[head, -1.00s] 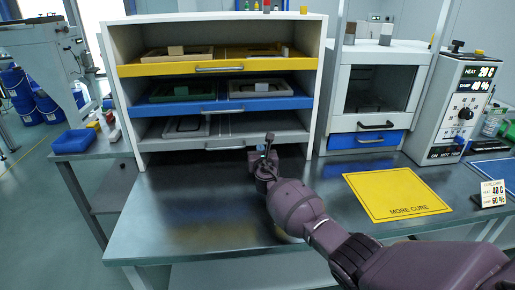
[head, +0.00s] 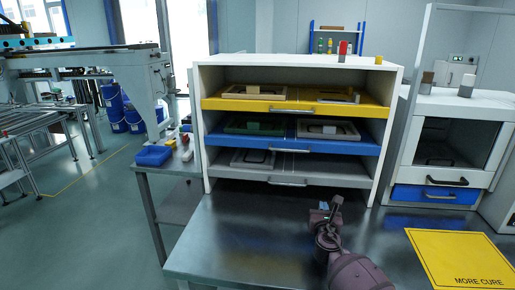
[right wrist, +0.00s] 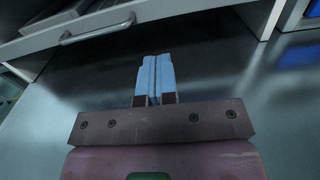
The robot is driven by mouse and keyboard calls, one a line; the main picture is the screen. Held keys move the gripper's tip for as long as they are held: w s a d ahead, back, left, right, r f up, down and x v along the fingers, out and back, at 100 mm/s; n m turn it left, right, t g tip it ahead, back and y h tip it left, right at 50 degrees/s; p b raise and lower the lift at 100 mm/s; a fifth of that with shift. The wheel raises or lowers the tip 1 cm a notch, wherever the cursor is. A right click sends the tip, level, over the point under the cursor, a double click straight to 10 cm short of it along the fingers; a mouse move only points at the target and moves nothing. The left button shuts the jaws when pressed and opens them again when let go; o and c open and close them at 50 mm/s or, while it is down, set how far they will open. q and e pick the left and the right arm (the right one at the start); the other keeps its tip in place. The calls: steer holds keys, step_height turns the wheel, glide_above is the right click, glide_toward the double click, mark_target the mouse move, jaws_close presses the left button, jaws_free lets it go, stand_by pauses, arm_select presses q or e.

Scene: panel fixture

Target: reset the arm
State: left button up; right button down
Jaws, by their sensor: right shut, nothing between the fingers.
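My right gripper (head: 327,208) is low over the steel table in front of the drawer cabinet (head: 388,120). In the right wrist view its two blue fingers (right wrist: 156,78) are together with nothing between them, and the grey drawer front with its handle is just beyond them. My right arm comes in from the bottom of the head view. My left gripper shows in neither view.
The cabinet holds a yellow drawer (head: 225,105), a blue drawer (head: 230,143) and a grey drawer (head: 225,169) with trays in them. A yellow "MORE CURE" mat (head: 455,258) lies at right, before a white oven cabinet (head: 400,155). The table's front left (head: 235,245) is bare.

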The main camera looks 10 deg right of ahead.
steer(key=a+r+m+y, duration=0.2)
steer(key=a+r+m, duration=0.1)
steer(key=m, duration=0.7)
steer(key=s+a+f+m+g+y, duration=0.1)
steer(key=s+f+m+y, duration=0.1)
steer(key=s+m, duration=0.35)
steer(key=s+a+f+m+y, duration=0.1)
steer(key=s+a+f+m, duration=0.1)
steer(key=s+m, duration=0.35)
steer(key=s+d+f+m+g, duration=0.1)
steer(key=s+f+m, duration=0.2)
steer(key=s, duration=0.8)
steer(key=s+d+f+m+g, duration=0.1)
steer(key=s+f+m+g, duration=0.1)
steer(key=s+f+m, duration=0.2)
steer(key=s+d+f+m+g, duration=0.1)
steer(key=s+f, duration=0.7)
steer(key=s, duration=1)
steer(key=shift+d+f+m+g, duration=0.3)
steer(key=shift+m+g, duration=0.3)
steer(key=shift+m, duration=0.6)
